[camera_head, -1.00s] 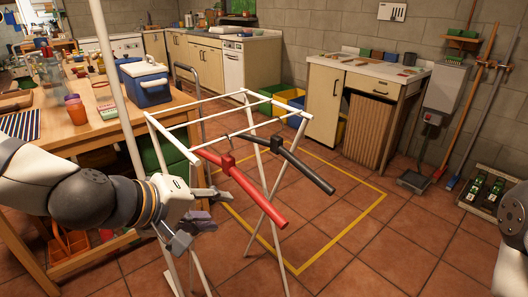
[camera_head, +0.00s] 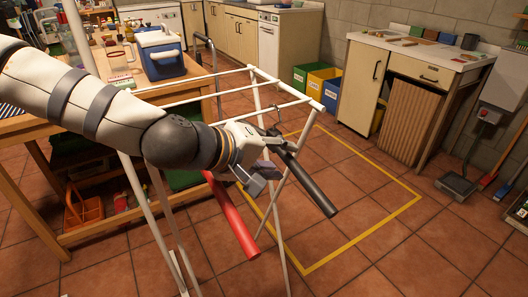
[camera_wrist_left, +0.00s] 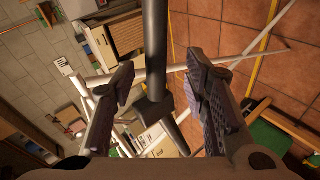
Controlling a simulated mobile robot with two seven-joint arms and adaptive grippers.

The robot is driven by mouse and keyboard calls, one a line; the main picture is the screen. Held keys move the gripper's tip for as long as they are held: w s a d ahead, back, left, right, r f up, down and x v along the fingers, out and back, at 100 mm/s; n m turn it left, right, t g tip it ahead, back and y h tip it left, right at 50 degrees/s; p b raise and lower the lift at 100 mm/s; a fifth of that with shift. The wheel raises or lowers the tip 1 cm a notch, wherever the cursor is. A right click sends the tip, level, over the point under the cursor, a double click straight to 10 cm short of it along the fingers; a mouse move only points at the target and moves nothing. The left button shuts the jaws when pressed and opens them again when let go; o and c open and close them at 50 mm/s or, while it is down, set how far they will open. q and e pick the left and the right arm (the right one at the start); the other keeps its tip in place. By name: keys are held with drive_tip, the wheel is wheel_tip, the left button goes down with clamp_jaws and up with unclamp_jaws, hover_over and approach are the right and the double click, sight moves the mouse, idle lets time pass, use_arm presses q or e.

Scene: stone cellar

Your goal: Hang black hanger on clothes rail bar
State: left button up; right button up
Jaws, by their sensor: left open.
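The black hanger (camera_head: 312,187) has a thick bar and a block at its middle. Its thin hook rises to the white clothes rail bar (camera_head: 292,105) near that bar's right part; I cannot tell whether it rests on it. My left gripper (camera_head: 268,180) is at the hanger's near left side and hides part of it. In the left wrist view the open fingers (camera_wrist_left: 160,98) stand on both sides of the black hanger (camera_wrist_left: 155,50), with gaps showing between fingers and hanger. My right gripper is not in view.
A red hanger (camera_head: 232,215) is left of the black one, partly behind my left arm. A wooden table (camera_head: 70,150) with a blue cooler (camera_head: 160,57) stands at the left. Yellow tape (camera_head: 370,240) marks the floor.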

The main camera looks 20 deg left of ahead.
sight(289, 155)
use_arm(q)
drive_tip(key=x, duration=0.2)
drive_tip(key=shift+w+d+f, duration=0.15)
drive_tip(key=shift+w+f, duration=0.1)
drive_tip(key=shift+w+d+b, duration=0.15)
drive_tip(key=shift+w+b, duration=0.15)
drive_tip(key=shift+r, duration=0.1)
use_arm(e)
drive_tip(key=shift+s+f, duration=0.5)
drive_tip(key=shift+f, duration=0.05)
use_arm(q)
clamp_jaws()
drive_tip(key=shift+r, duration=0.15)
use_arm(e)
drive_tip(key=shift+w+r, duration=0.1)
use_arm(q)
drive_tip(key=shift+s+d+r+p, duration=0.1)
drive_tip(key=shift+d+r+p, duration=0.05)
drive_tip(key=shift+r+p, duration=0.7)
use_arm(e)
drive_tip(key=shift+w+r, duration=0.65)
